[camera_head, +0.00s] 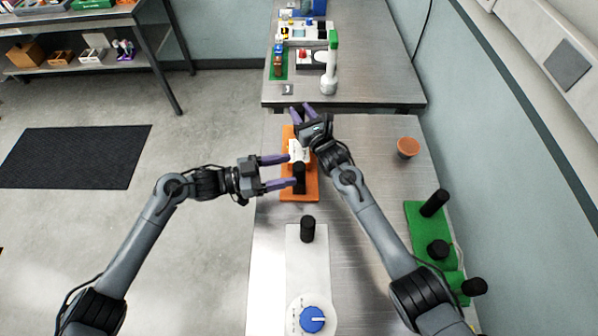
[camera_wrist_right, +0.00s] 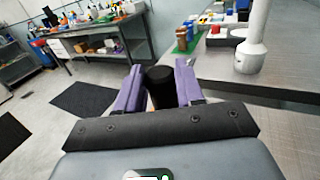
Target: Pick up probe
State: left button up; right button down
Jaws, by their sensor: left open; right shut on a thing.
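My right gripper (camera_head: 300,113) is over the far end of the orange board (camera_head: 311,186). In the right wrist view its purple fingers (camera_wrist_right: 158,84) are shut on a black-topped cylinder (camera_wrist_right: 159,75) with a brownish lower part. I cannot tell whether this is the probe. My left gripper (camera_head: 292,170) is open over the orange board, fingers pointing right. An upright black cylinder (camera_head: 299,178) on that board is at the tip of its lower finger; I cannot tell whether they touch. A white label (camera_head: 298,152) is partly hidden.
A white plate with a black post (camera_head: 307,228) and a blue knob (camera_head: 312,319) lies in front. Green boards (camera_head: 418,220) with black posts are at the right. An orange-brown round pot (camera_head: 408,147) stands back right. A white-and-green device (camera_head: 329,70) stands on the far table.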

aim_at(299, 167)
pick_arm(q)
jog(key=shift+x, duration=2.2)
jog(key=shift+c, duration=0.4)
jog(key=c, duration=0.9)
jog(key=shift+c, duration=0.2)
notch_tip(299, 167, up, 10)
jog(key=shift+f, duration=0.1)
